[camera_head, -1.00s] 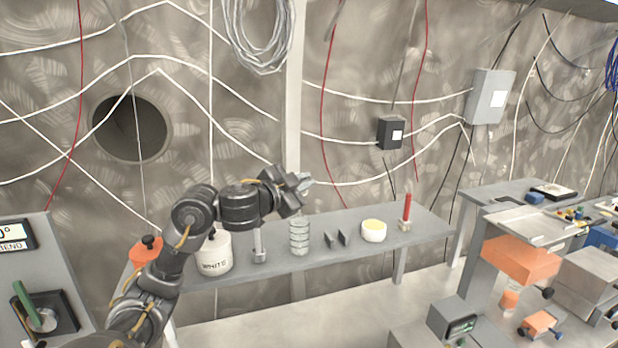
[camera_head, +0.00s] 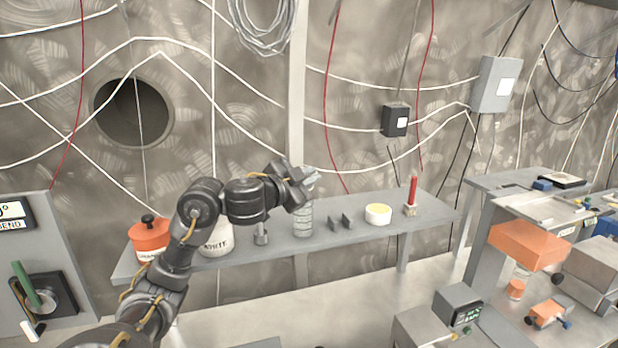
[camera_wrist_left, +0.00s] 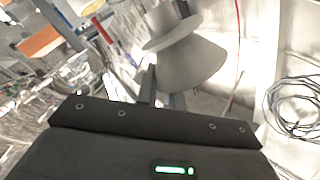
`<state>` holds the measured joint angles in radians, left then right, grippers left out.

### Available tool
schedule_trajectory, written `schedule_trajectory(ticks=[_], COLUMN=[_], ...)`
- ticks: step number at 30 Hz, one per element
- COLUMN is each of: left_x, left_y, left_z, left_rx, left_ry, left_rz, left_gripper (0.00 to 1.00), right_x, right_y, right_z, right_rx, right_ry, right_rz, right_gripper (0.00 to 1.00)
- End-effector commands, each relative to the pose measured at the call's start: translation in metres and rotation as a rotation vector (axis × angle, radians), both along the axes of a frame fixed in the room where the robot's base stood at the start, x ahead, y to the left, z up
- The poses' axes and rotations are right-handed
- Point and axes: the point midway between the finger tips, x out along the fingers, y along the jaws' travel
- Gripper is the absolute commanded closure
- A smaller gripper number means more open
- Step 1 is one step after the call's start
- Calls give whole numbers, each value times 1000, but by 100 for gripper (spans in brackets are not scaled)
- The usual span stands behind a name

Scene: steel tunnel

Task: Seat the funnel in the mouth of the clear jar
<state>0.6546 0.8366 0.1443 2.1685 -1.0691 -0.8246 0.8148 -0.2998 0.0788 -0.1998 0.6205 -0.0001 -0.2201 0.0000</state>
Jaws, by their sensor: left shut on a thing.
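The clear jar (camera_head: 303,220) stands upright on the grey shelf, a ribbed see-through cylinder. In the left wrist view the grey funnel (camera_wrist_left: 188,62) has a wide cone and a narrower part, and sits at the fingers (camera_wrist_left: 162,98). My right gripper is not in view.
On the shelf (camera_head: 345,238), a white pot (camera_head: 216,238) and a small metal stand (camera_head: 261,236) are left of the jar. Two dark plates (camera_head: 341,221), a yellow-topped bowl (camera_head: 378,214) and a red stick (camera_head: 412,192) are right. An orange pot (camera_head: 149,238) stands at the left end.

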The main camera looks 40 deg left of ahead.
Motion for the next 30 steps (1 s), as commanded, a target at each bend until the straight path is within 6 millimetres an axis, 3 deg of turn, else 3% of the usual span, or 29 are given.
schedule_trajectory(ticks=[12, 25, 26, 30], left_x=[0, 0, 0, 0], left_y=[1, 0, 0, 0], left_z=[-26, -29, -29, -29], left_rx=[-1, 0, 0, 0], left_ry=[-1, -1, -1, -1], left_rz=[1, 1, 1, 1], left_gripper=[100, 100, 87, 69], right_x=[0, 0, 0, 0], right_y=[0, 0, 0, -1], right_z=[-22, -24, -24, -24], right_rx=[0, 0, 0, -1], right_ry=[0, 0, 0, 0], right_rz=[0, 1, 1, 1], right_gripper=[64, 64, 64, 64])
